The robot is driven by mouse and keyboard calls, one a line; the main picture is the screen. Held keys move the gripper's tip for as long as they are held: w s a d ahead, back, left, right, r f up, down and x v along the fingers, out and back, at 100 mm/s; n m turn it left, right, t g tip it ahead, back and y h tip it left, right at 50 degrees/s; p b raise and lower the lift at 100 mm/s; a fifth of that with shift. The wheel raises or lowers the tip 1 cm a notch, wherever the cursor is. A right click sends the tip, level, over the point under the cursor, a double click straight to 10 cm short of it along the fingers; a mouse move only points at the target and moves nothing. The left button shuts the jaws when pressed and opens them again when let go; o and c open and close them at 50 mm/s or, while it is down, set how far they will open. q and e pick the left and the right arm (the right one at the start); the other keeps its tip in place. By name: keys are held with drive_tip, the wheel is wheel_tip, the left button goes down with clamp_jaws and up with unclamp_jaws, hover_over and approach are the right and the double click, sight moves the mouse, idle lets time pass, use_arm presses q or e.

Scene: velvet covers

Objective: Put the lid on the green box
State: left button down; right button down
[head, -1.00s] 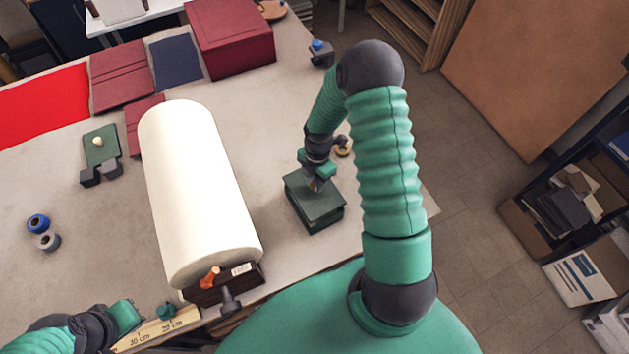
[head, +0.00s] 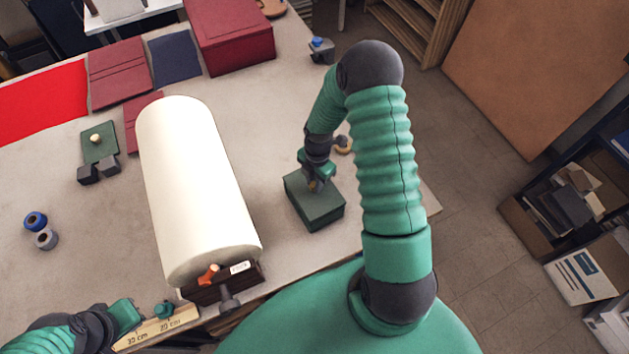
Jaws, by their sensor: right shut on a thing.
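The green box (head: 318,218) stands on the table near its right front edge. A green lid (head: 325,198) lies over its top and looks level, with no clear gap between them. My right gripper (head: 315,185) reaches down over the box and is shut on the lid, at what looks like a small brass knob. The fingers partly hide the knob and the lid's far part. My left gripper (head: 138,312) is low at the left, by the table's front edge; its jaws are not clear.
A big cream roll (head: 196,185) on a dark stand lies left of the box. A green plate with a pale knob (head: 100,142) lies beyond it, by dark blocks. A dark red box (head: 232,38) and red covers (head: 122,72) are at the back. Spools (head: 40,230) stand left.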

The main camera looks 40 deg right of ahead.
drive_tip(key=shift+f+b, duration=0.8)
drive_tip(key=shift+f, duration=0.35)
drive_tip(key=c, duration=1.1)
unclamp_jaws()
drive_tip(key=shift+c, duration=0.2)
drive_tip(key=shift+r, duration=0.15)
wheel_tip(320, 180, up, 16)
drive_tip(key=d+f+b, duration=0.1)
drive_tip(key=b, duration=0.2)
drive_tip(key=s+a+f+m+t+b, duration=0.1)
drive_tip(key=s+a+f+m+b, duration=0.2)
drive_tip(key=a+f+m+b, duration=0.3)
drive_tip(key=s+a+f+m+t+b, duration=0.1)
drive_tip(key=s+a+f+m+b, duration=0.3)
drive_tip(key=a+m, duration=0.6)
drive_tip(key=shift+a+f+m+t+h+b, duration=0.3)
drive_tip(key=shift+a+f+m+h+b, duration=0.1)
drive_tip(key=shift+f+m+b, duration=1.05)
